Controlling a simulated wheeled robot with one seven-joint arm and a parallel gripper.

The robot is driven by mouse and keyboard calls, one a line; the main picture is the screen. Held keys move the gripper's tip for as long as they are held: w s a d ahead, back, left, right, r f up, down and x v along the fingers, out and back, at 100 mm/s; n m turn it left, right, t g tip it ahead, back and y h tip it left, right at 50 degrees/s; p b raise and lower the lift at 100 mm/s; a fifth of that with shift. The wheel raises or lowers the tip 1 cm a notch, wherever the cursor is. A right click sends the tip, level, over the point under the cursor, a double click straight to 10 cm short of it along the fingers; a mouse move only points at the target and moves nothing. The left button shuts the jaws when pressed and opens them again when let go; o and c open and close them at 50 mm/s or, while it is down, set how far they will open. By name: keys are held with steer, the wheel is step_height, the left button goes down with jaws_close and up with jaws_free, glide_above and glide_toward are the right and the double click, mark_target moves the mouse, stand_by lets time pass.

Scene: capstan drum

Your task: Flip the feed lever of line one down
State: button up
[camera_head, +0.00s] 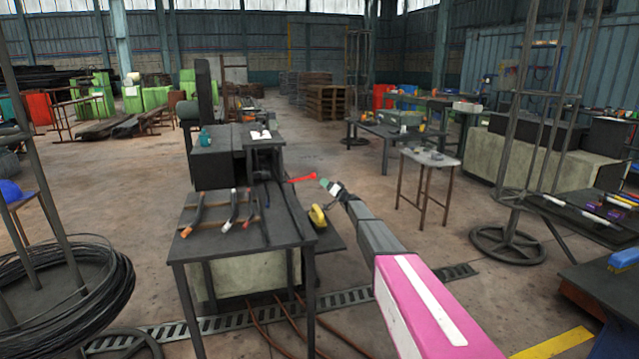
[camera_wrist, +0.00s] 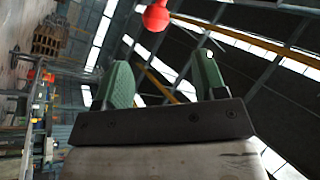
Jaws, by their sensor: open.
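A red lever (camera_head: 302,178) sticks out to the right beside the dark machine behind the front table, tilted slightly up toward its right end. I see no label telling which line it belongs to. My gripper (camera_head: 329,187) is just right of the lever's end, with a small visible gap. In the wrist view a round red knob (camera_wrist: 156,17) shows at the top, beyond the fingertips and roughly between them. My gripper (camera_wrist: 162,62) has its two green fingers spread apart, with nothing between them. The lever's shaft is hard to make out in the wrist view.
The front table (camera_head: 245,240) holds several dark tools with orange parts. A small table (camera_head: 430,157) stands to the right. A black wire coil (camera_head: 65,290) is at the left. Open floor lies between.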

steer(key=s+d, duration=0.4)
steer(key=d, duration=0.1)
steer(key=shift+s, duration=0.4)
steer(key=shift+s, duration=0.1)
